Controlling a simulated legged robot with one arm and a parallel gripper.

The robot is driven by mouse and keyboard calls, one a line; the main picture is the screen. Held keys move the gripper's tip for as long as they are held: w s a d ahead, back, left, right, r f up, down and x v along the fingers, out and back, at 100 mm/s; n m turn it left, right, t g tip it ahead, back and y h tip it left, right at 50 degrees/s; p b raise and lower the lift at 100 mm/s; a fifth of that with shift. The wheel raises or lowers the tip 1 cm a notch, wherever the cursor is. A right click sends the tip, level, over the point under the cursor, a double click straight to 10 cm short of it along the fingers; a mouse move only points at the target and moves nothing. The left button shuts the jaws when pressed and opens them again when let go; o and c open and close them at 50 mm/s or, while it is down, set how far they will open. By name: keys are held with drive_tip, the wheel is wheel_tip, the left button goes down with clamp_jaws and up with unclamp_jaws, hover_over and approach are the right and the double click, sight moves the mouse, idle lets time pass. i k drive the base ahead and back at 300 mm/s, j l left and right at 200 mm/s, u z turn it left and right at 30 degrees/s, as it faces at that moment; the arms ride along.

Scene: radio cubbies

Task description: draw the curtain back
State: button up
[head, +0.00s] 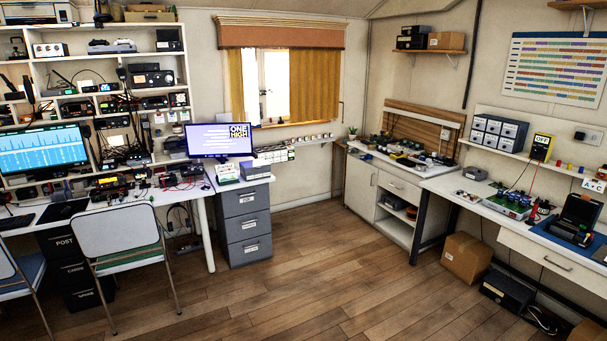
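A yellow-ochre curtain hangs at the window on the back wall, under an orange-brown pelmet (290,37). Its wide right panel (315,86) covers the right part of the window. A narrow left panel (236,86) hangs at the left side. Between the panels a bright strip of window glass (272,85) shows. A thin dark rod (340,112) hangs just right of the right panel. My gripper is not in view.
A grey drawer cabinet (247,222) stands below and left of the window, beside a desk with a monitor (218,139). A folding chair (122,240) is at front left. Workbenches line the right wall, with a cardboard box (465,258) below. The wooden floor (310,265) between is clear.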

sight(291, 86)
drive_tip(key=i, duration=4.1)
drive_tip(key=i+u, duration=0.2)
drive_tip(key=i, duration=0.3)
drive_tip(key=i+l+u, duration=0.25)
drive_tip(key=i, duration=0.6)
